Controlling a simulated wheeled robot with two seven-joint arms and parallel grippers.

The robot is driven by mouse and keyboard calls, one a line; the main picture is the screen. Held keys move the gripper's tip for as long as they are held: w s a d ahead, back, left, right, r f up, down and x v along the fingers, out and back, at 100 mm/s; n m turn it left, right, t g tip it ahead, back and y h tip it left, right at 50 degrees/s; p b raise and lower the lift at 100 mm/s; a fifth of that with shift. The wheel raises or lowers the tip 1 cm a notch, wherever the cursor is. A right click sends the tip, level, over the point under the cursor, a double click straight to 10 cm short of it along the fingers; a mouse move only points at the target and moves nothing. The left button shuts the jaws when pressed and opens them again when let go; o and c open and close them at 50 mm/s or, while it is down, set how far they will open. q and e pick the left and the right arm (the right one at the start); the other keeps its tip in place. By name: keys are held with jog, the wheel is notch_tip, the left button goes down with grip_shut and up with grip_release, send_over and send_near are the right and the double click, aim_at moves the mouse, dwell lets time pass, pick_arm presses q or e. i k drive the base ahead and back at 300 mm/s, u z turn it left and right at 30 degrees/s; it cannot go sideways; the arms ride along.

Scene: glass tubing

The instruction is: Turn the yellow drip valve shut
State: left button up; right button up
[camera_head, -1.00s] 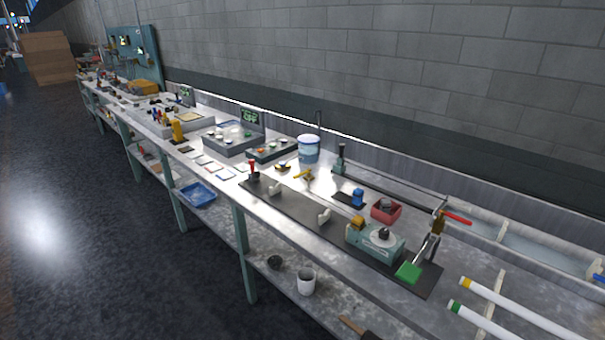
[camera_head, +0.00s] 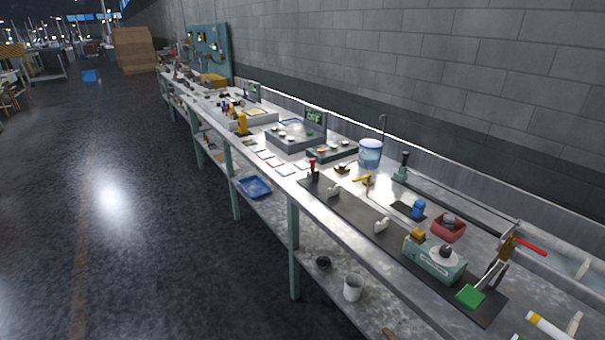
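A small yellow valve-like piece (camera_head: 362,180) is on the long workbench, just in front of a clear blue-tinted container (camera_head: 370,153). It looks like a yellow handle on a small stand. It is too small to tell how far its handle is turned. Another small yellow and dark piece (camera_head: 342,168) sits to its left. Neither of my grippers shows in the head view.
The workbench (camera_head: 262,172) runs along a grey block wall. A dark strip (camera_head: 352,212) holds a red-topped lever (camera_head: 312,166), white brackets and a teal device (camera_head: 435,262). A red bin (camera_head: 448,228) stands nearby. Open dark floor (camera_head: 150,230) lies to the left.

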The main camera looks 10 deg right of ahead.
aim_at(368, 176)
jog(key=u, duration=0.55)
jog(key=i, duration=1.2)
jog(key=z, duration=1.8)
